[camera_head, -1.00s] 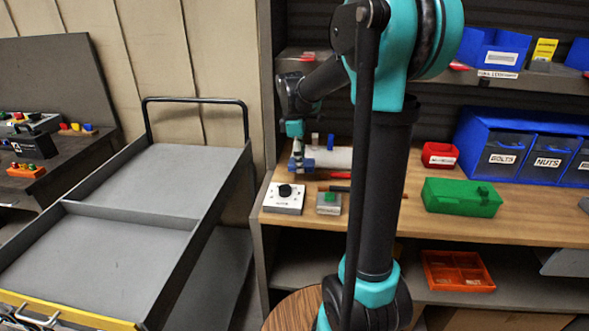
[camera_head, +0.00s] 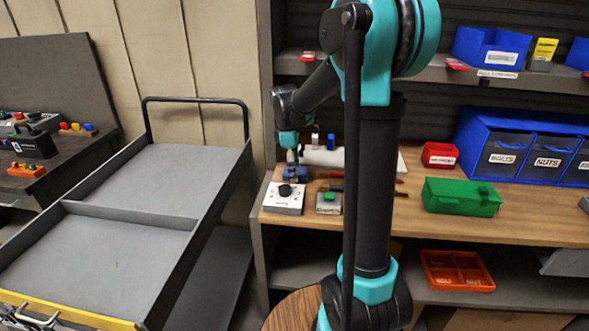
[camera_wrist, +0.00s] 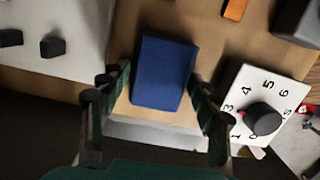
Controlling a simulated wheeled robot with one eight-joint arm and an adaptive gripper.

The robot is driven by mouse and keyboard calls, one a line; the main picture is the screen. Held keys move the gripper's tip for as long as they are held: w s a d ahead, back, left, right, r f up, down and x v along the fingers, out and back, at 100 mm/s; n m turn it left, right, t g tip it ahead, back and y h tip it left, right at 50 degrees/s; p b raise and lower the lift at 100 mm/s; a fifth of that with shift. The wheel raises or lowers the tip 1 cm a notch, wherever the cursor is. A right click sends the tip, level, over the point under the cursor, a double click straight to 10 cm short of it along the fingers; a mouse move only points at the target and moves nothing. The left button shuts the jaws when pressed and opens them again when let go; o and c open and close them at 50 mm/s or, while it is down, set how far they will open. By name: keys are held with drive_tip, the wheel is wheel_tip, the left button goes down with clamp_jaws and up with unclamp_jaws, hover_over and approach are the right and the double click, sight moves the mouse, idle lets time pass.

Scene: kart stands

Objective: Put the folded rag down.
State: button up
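The folded rag (camera_wrist: 164,72) is a dark blue block between the two fingers of my gripper (camera_wrist: 160,78) in the wrist view. The fingers stand close along its left and right sides, and it lines up with them. In the head view the rag (camera_head: 296,174) is a small blue shape directly below my gripper (camera_head: 292,158), low over the left end of the wooden bench (camera_head: 410,215), behind the dial box. My gripper looks shut on the rag. Whether its underside touches the bench is hidden.
The white dial box (camera_head: 284,200) stands close beside the rag, also in the wrist view (camera_wrist: 270,88). A green-button box (camera_head: 328,203) is to its right. A white mat (camera_head: 325,157) lies behind. A green case (camera_head: 461,197) stands farther right. The bench's front edge is near.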

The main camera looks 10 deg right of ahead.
drive_tip(key=shift+o, duration=0.8)
drive_tip(key=shift+r, duration=0.1)
wheel_tip(320, 180, up, 12)
drive_tip(key=a, duration=0.1)
drive_tip(key=shift+w+a, duration=0.2)
drive_tip(key=shift+s, duration=0.1)
